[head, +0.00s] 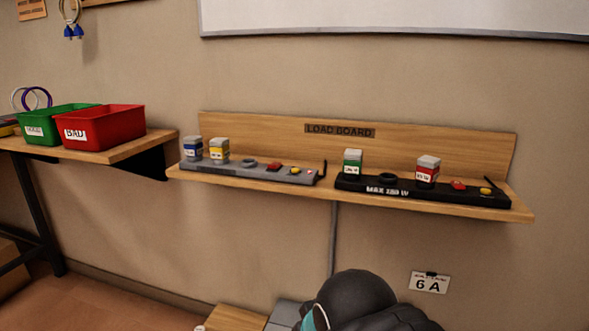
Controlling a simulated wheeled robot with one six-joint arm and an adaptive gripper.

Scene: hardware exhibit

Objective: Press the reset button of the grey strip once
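The grey strip (262,173) lies on the left part of a wooden wall shelf, in the head view. It carries a blue-and-grey plug block (192,148), a yellow-and-grey plug block (219,150) and an empty dark round socket (249,162). Right of these are a red button or switch (274,166) and a small yellow button (295,170). No reset label is readable, so I cannot tell from markings which is reset. A small reddish spot shows near its right end. My gripper is not in view; only a dark part of my arm shows at the bottom.
A black strip (440,194) marked with a wattage limit lies right of the grey strip, with green and red plug blocks and similar red and yellow controls. A side table at left holds green (50,125) and red (105,128) bins. A cable hangs below the shelf.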

